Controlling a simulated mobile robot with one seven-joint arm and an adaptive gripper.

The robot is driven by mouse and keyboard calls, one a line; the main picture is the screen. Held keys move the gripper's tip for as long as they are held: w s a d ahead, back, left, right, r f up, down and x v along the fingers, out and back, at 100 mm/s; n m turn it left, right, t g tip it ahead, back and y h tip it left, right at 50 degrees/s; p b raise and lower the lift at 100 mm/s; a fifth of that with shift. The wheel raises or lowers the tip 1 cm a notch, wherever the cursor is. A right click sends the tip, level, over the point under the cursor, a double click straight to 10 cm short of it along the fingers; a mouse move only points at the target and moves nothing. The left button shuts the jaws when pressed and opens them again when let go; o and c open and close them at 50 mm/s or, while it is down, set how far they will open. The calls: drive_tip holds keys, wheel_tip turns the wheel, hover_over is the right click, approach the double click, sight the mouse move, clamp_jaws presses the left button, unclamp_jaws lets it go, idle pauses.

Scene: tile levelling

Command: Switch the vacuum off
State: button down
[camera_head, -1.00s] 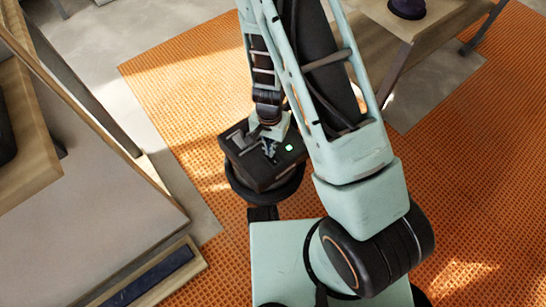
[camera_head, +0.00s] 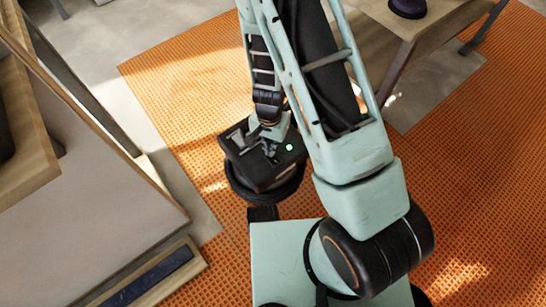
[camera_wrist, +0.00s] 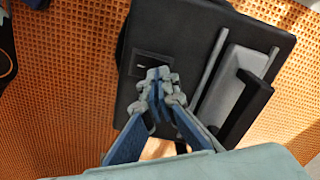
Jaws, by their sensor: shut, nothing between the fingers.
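The vacuum is a black box-shaped unit (camera_head: 257,177) with a round black part beneath it, standing on the orange floor in front of my base. A green light (camera_head: 289,147) glows on its top. In the wrist view, the dark top (camera_wrist: 190,45) carries a grey and black handle (camera_wrist: 245,105) at the right. A small recessed panel with a pale mark, looking like a switch (camera_wrist: 148,66), lies just beyond my fingertips. My gripper (camera_head: 270,152) is shut and empty, pointing down at the top. Its fingertips (camera_wrist: 160,84) partly cover the panel's near edge; I cannot tell whether they touch it.
Orange grid flooring (camera_head: 190,95) surrounds the vacuum. A wooden table (camera_head: 440,22) with a dark purple object (camera_head: 408,8) stands at the upper right. A wood-framed bench (camera_head: 90,205) stands at the left. Open floor lies right of my arm.

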drive_tip(key=shift+f+b, duration=0.65)
drive_tip(key=shift+f, duration=0.2)
drive_tip(key=shift+r, duration=0.15)
wheel_tip(320, 180, up, 7)
drive_tip(key=p, duration=0.6)
idle(0.4)
drive_tip(key=shift+w, duration=0.1)
idle(0.3)
